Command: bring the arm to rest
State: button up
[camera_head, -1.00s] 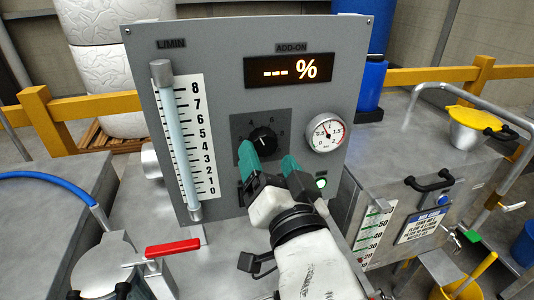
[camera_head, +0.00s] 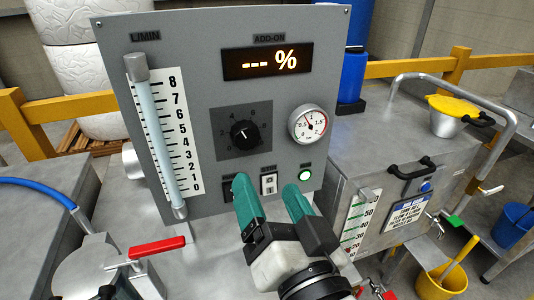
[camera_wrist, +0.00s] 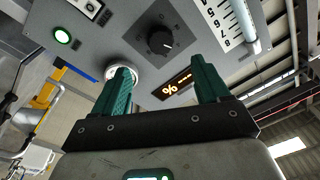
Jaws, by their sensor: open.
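My gripper (camera_head: 267,200) is open and empty, with its two green fingers apart in front of the lower part of the grey control panel (camera_head: 195,65). The black knob (camera_head: 244,134) is on the panel above the fingers, and nothing touches it. In the wrist view the gripper (camera_wrist: 165,85) is also empty, and the knob (camera_wrist: 160,40) shows beyond the fingers. A small switch (camera_head: 268,184) and a lit green button (camera_head: 305,175) sit low on the panel near the fingertips. The display (camera_head: 268,62) reads "--- %".
A flow tube (camera_head: 155,135) with a scale stands at the panel's left. A round gauge (camera_head: 308,123) is at its right. A red-handled valve (camera_head: 157,246) is at the lower left. A metal tank with a yellow funnel (camera_head: 455,114) stands at the right. A yellow bucket (camera_head: 440,282) is below.

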jog(key=d+f+g+h+p, duration=0.5)
jog(key=d+f+g, duration=0.2)
jog(key=d+f, duration=0.9)
jog(key=s+d+f+n+g+p, duration=0.1)
jog(key=s+d+f+g, duration=0.2)
jog(key=s, duration=0.4)
jog(key=s+d+f+g+p, duration=0.1)
jog(key=s+d+f+g, duration=0.2)
jog(key=s+f, duration=0.3)
jog(key=s+d+f+n+g+p, duration=0.1)
jog(key=s+d+f+g+p, duration=0.1)
jog(key=s, duration=0.6)
notch_tip(320, 180, down, 3)
jog(key=shift+s+d+f+n+g+h, duration=0.2)
jog(key=shift+s+d+n+g+h, duration=0.15)
jog(key=shift+d+g, duration=0.6)
jog(key=shift+w+a, duration=0.15)
dwell(1.5)
